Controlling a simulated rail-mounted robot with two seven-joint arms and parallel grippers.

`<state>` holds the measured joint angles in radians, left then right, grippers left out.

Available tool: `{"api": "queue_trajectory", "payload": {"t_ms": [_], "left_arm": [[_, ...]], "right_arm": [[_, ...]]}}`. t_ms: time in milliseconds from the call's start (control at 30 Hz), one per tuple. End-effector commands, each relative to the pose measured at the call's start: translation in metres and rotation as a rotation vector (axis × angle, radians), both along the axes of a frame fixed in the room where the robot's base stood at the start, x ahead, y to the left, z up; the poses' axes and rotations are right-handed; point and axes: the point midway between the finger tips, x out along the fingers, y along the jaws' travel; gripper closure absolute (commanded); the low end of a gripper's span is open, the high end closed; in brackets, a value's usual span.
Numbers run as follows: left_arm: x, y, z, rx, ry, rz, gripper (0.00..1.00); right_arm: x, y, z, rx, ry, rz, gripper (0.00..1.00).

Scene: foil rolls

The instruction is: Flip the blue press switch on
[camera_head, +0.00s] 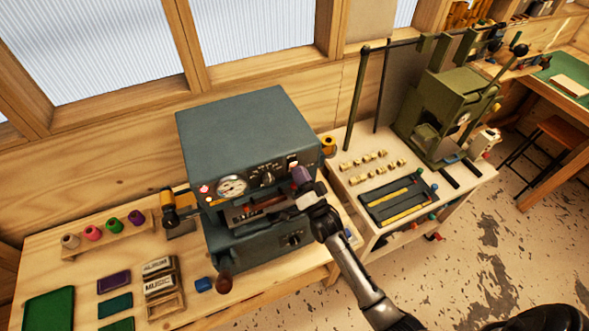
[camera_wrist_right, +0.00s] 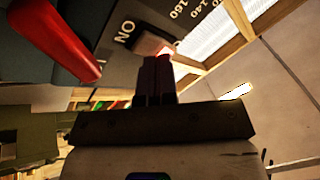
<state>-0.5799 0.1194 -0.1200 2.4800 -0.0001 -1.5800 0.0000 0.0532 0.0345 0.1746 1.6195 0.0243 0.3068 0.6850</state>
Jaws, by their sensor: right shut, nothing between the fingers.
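The blue press (camera_head: 245,125) stands on the wooden bench, its front panel facing me. Its switch (camera_head: 293,163) is at the panel's upper right and looks pale with some red. In the right wrist view the switch (camera_wrist_right: 165,48) glows reddish beside the printed "ON" and is partly hidden by my fingertips. My right gripper (camera_head: 300,174) is shut and empty, its dark purple fingers right at the switch. I cannot tell whether they touch it, or which way the switch is set. My left gripper is not in view.
A dial gauge (camera_head: 232,186) and a red lamp (camera_head: 204,189) are on the panel. A red handle (camera_wrist_right: 60,40) is close by in the wrist view. A green press (camera_head: 440,110) stands at right. Small foil rolls (camera_head: 113,224) and trays lie at left.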

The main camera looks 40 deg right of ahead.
Motion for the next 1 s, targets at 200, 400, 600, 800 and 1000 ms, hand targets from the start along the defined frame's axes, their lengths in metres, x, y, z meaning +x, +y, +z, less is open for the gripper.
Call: {"api": "queue_trajectory", "payload": {"t_ms": [200, 400, 600, 800, 1000], "left_arm": [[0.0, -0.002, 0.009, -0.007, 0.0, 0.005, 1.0], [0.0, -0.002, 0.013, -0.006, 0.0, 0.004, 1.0], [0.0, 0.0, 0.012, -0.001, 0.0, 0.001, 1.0], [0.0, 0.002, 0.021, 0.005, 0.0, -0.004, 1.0], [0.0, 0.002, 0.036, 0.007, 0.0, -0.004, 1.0]], "right_arm": [[-0.008, 0.002, 0.005, 0.0, 0.0, 0.0, 1.0], [-0.013, 0.003, 0.006, 0.001, 0.0, 0.0, 1.0], [-0.013, 0.003, 0.005, 0.001, 0.0, 0.0, 1.0], [-0.02, 0.005, 0.011, 0.001, 0.0, 0.0, 1.0], [-0.038, 0.01, 0.019, 0.003, 0.002, 0.0, 1.0]]}}
